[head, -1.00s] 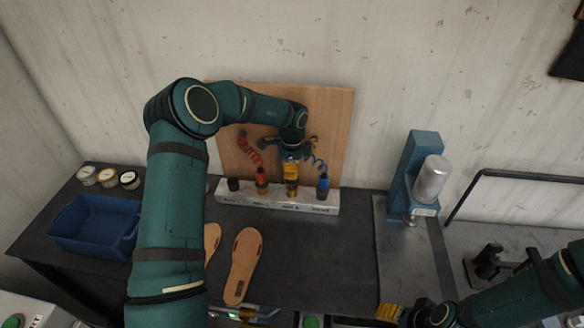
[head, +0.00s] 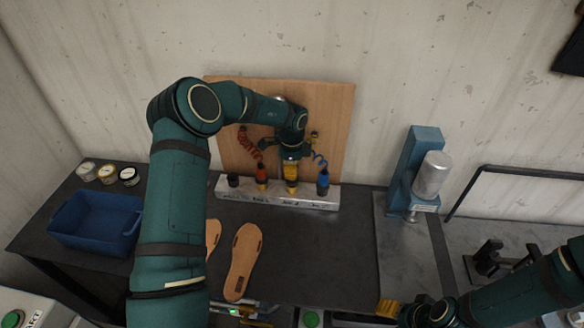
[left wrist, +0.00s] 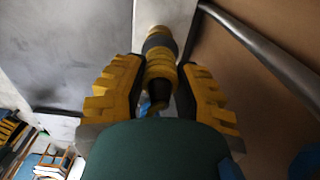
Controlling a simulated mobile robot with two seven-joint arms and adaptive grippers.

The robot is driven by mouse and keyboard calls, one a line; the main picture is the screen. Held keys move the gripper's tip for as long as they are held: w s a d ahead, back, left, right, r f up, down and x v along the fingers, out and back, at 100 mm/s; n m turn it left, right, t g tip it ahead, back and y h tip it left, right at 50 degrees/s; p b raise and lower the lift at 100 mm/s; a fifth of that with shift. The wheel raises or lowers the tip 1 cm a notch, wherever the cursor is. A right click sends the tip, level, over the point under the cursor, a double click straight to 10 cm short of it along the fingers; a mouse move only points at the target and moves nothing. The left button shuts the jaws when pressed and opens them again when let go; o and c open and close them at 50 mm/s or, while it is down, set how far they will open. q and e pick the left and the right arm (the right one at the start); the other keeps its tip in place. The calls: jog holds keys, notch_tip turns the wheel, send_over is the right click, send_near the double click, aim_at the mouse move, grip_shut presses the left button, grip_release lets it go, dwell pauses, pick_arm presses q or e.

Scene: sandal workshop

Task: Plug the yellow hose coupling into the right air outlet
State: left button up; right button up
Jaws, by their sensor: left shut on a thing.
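The white outlet block (head: 224,194) stands at the back of the dark bench, with fittings in a row along it. My left gripper (head: 291,166) points down over it, shut on the yellow hose coupling (head: 291,182), which is upright between the red and blue couplings. In the left wrist view the yellow coupling (left wrist: 161,72) sits between the two yellow fingers of my left gripper (left wrist: 160,92), with a dark ring and a pale brass part beyond. I cannot tell whether it is fully seated. My right gripper (head: 389,309) is at the bottom; its opening is unclear.
The red coupling (head: 262,178) and blue coupling (head: 323,184) stand close on either side; a black fitting (head: 233,182) is farther left. A wooden board (head: 340,115) stands behind. A blue bin (head: 95,222), tan soles (head: 243,262) and a blue press (head: 413,165) stand around.

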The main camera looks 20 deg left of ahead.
pick_arm(q)
jog(key=shift+f, duration=0.55)
jog(key=o, duration=1)
jog(key=shift+r, duration=0.1)
jog(key=shift+r+p, duration=0.35)
jog(key=shift+r, duration=4.55)
